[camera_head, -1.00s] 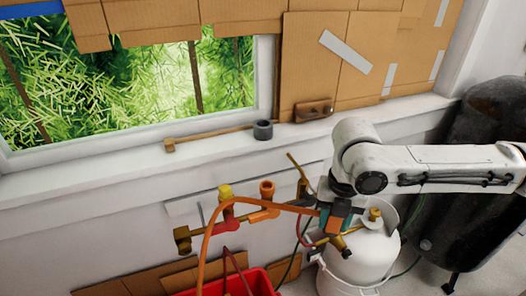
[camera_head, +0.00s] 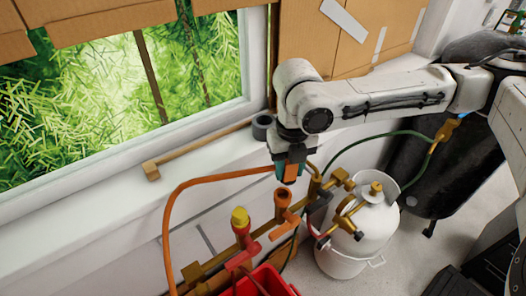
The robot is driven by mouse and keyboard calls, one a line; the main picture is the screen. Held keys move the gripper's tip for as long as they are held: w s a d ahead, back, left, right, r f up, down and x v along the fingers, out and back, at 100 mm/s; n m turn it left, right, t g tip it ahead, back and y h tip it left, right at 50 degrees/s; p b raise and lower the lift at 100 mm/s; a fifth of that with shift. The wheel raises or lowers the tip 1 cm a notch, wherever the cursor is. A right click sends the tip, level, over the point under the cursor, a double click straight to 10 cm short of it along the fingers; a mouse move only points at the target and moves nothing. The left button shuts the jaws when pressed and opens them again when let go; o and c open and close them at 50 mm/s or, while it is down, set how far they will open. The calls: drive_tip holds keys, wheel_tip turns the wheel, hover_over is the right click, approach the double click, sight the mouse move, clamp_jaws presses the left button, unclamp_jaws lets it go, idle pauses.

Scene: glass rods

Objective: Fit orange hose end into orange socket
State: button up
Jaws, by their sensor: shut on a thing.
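My gripper (camera_head: 290,168) is shut on the end of the orange hose (camera_head: 186,186), pointing straight down. The hose arches left from the fingers and drops to the lower left. The orange socket (camera_head: 283,198) is an upright, open-topped cup on the brass pipework, just below and slightly left of the gripper. The hose end is mostly hidden by the fingers. It looks slightly above the socket's mouth; I cannot tell whether they touch.
A red valve with a yellow cap (camera_head: 240,222) stands left of the socket. A white gas cylinder (camera_head: 365,215) with brass fittings stands to the right. A red crate (camera_head: 262,284) is below. The windowsill (camera_head: 110,190) with a wooden mallet (camera_head: 190,150) lies behind.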

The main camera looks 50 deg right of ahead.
sight(284, 182)
drive_tip(key=shift+w+f, duration=0.15)
drive_tip(key=shift+w, duration=0.3)
wheel_tip(284, 182, down, 6)
drive_tip(key=b, duration=0.5)
drive_tip(key=shift+r, duration=0.25)
drive_tip(key=shift+f+b, duration=0.3)
drive_tip(key=shift+f, duration=0.3)
idle(1.3)
drive_tip(key=o, duration=0.9)
wheel_tip(284, 182, up, 8)
drive_tip(key=p, duration=0.7)
drive_tip(key=shift+r, duration=0.2)
drive_tip(key=shift+r+p, duration=0.4)
drive_tip(key=shift+r, duration=0.95)
drive_tip(key=shift+s, duration=0.1)
